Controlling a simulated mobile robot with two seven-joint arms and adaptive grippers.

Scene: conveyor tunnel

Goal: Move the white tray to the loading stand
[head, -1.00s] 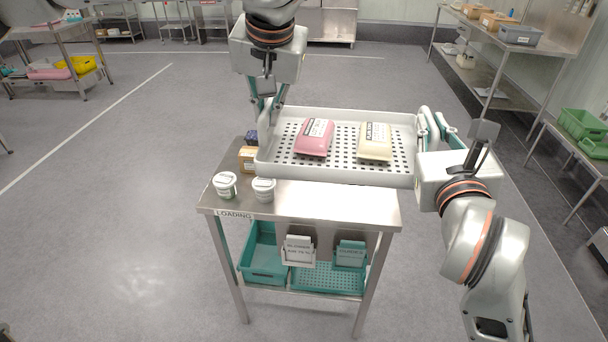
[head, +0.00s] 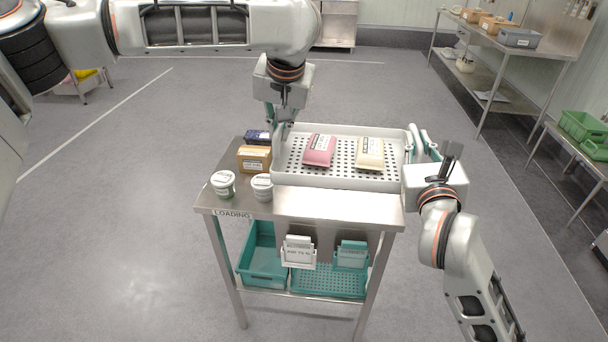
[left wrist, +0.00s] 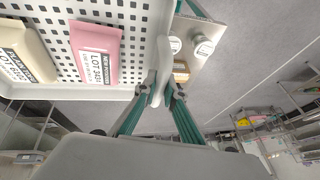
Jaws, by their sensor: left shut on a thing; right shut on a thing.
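The white perforated tray (head: 340,183) is level at the back of the steel loading stand (head: 330,207), labelled LOADING; I cannot tell whether it touches the top. It carries a pink pack (head: 319,150) and a cream pack (head: 370,154), both also in the left wrist view. My left gripper (head: 284,128) is shut on the tray's left end; in the left wrist view its teal fingers (left wrist: 158,92) close around the rim. My right gripper (head: 421,148) is shut on the tray's right end, its fingertips partly hidden.
Two white tubs (head: 223,184) (head: 262,187), a brown carton (head: 254,158) and a dark blue box (head: 257,137) stand on the stand's left part, close to the tray. Teal bins (head: 265,262) are on its lower shelf. Shelving (head: 500,60) stands at right; floor at left is clear.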

